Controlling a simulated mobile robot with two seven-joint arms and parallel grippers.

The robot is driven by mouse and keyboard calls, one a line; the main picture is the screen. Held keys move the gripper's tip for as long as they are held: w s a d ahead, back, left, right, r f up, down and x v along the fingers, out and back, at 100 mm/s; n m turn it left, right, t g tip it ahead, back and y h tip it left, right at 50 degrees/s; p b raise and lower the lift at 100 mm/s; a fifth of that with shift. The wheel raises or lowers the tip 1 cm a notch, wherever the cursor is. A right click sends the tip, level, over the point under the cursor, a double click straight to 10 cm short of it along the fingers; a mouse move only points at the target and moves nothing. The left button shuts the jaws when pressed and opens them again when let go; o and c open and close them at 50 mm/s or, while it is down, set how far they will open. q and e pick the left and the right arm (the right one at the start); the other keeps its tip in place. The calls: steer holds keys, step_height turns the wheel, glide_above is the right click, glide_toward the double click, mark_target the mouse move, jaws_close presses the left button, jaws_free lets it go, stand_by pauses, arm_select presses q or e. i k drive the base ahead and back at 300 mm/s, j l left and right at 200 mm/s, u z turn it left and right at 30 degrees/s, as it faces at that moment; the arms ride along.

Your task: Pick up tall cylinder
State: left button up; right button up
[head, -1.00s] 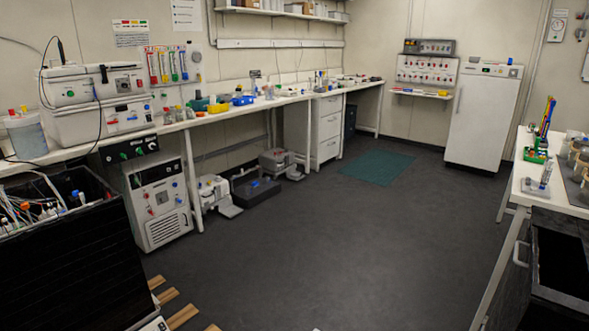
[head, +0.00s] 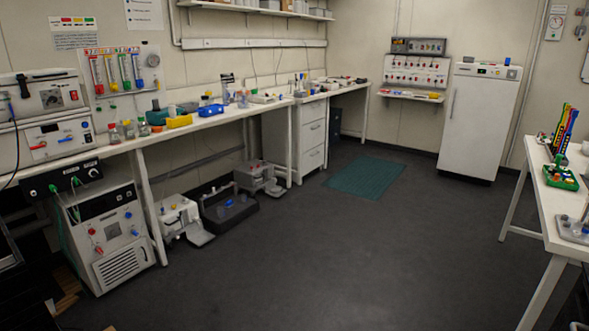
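Neither of my grippers is in view. I cannot tell which thing is the tall cylinder. Several slim upright coloured tubes (head: 118,72) hang on a panel on the left wall, above the left bench. Tall thin coloured pieces (head: 565,130) stand near a green tray (head: 560,177) on the right table. Small bottles and vessels stand along the left bench, too small to make out well.
The left bench (head: 215,122) runs along the wall, with a boxy grey unit (head: 110,235) and small machines (head: 182,218) on the floor below. The right table (head: 550,205) borders the right side. A white fridge (head: 478,120) stands at the back. The dark floor between (head: 350,250) is clear.

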mark_target(223, 83)
steer(key=i, duration=2.45)
steer(key=i+l, duration=0.1)
steer(key=i, duration=2.3)
steer(key=i+u, duration=0.3)
steer(key=i, duration=0.2)
steer(key=i+l+u, duration=0.3)
steer(key=i, duration=0.2)
steer(key=i+j, duration=0.05)
steer(key=j, duration=0.05)
